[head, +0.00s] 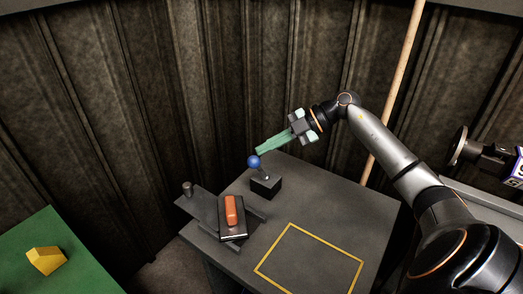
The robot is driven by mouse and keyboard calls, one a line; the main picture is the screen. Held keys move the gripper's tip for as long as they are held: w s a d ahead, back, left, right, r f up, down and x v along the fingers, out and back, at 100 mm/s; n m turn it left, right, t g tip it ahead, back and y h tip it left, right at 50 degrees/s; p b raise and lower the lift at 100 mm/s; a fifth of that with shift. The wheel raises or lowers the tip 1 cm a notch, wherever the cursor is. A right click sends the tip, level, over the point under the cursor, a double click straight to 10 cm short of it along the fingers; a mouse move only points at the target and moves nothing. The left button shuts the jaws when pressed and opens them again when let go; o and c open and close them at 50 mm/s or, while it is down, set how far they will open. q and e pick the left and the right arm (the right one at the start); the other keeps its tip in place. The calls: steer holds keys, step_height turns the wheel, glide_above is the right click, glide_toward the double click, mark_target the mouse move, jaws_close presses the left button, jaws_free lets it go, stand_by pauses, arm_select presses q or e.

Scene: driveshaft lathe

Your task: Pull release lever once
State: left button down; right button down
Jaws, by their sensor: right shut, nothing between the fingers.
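The release lever (254,162) has a blue ball knob on a short stem. It rises from a small black block (266,186) on the grey table. My right gripper (259,150) has green fingers, is shut with nothing between them, and its tips are just above and beside the blue knob. I cannot tell whether they touch it. My left gripper is not in view.
The grey table (330,205) has a yellow outlined square (308,262) that is empty. An orange piece (231,210) lies on a dark fixture at the left edge. A green surface (60,280) with a yellow block (46,260) is at the lower left. A pole (398,85) stands behind.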

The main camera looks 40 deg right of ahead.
mark_target(259, 160)
steer(key=shift+s+a+f+p, duration=0.2)
steer(key=shift+a+f+p, duration=0.05)
steer(key=shift+a, duration=0.4)
steer(key=shift+s+a+f+p, duration=0.2)
steer(key=shift+a+f+p, duration=0.1)
steer(key=shift+a, duration=0.3)
steer(key=shift+s+a+f+p, duration=0.2)
steer(key=shift+a+p, duration=0.05)
steer(key=shift+a, duration=0.4)
stand_by(1.7)
stand_by(0.4)
steer(key=w+d+r+p, duration=0.1)
steer(key=w+d+r, duration=0.1)
steer(key=d, duration=0.4)
steer(key=shift+d+r, duration=0.25)
steer(key=shift+r, duration=0.05)
stand_by(0.5)
steer(key=shift+d, duration=0.1)
steer(key=shift+w+d+r+p, duration=0.2)
steer(key=shift+d+r, duration=0.1)
steer(key=shift+d, duration=0.4)
steer(key=shift+w+d+r+p, duration=0.15)
steer(key=shift+w+d+r, duration=0.1)
steer(key=shift+d, duration=0.5)
steer(key=shift+w+d+r+p, duration=0.2)
steer(key=shift+d+r, duration=0.1)
steer(key=shift+d, duration=0.4)
